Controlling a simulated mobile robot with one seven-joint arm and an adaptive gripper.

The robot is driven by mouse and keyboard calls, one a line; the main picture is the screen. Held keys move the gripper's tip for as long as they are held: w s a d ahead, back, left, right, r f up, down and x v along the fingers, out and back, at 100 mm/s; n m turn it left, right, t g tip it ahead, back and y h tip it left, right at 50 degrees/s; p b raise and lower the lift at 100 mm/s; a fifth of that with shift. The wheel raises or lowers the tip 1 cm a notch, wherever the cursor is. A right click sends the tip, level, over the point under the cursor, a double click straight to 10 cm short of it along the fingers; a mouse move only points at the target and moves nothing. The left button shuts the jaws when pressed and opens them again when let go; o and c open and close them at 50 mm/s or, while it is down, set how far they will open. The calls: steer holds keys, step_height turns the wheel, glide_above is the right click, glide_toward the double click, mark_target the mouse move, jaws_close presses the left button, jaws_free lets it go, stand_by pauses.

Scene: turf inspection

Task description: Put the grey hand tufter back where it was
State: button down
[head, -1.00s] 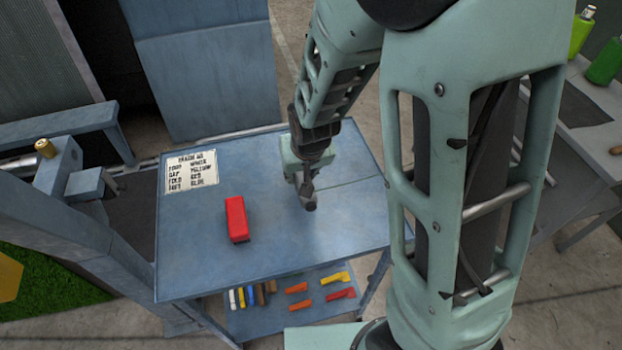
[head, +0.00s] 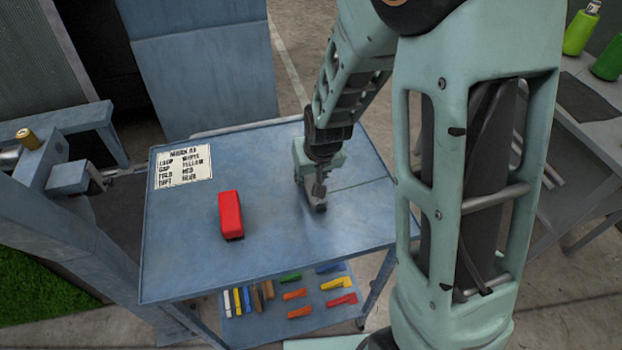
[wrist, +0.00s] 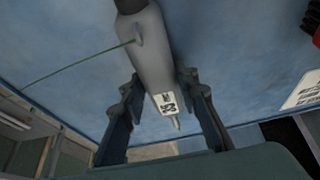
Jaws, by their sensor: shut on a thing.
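The grey hand tufter (wrist: 152,55) is between the fingers of my gripper (wrist: 160,78) in the wrist view. It has a grey rounded body, a small black-and-white label and a thin metal tip. My gripper is shut on it. In the head view my gripper (head: 319,196) is low over the right part of the blue table top (head: 275,255). There the tufter is mostly hidden by the gripper, and I cannot tell whether it touches the table. A thin green line runs from beside the tufter across the table top in the wrist view.
A red block-like tool (head: 230,214) lies left of my gripper. A white text sign (head: 184,166) lies at the table's back left. The lower shelf (head: 263,325) holds several coloured pieces. Green bottles (head: 580,32) stand on a bench at right. The table's front middle is clear.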

steer(key=c, duration=1.5)
jaws_free()
steer(key=v, duration=1.2)
steer(key=shift+p, duration=0.4)
steer(key=shift+r, duration=0.1)
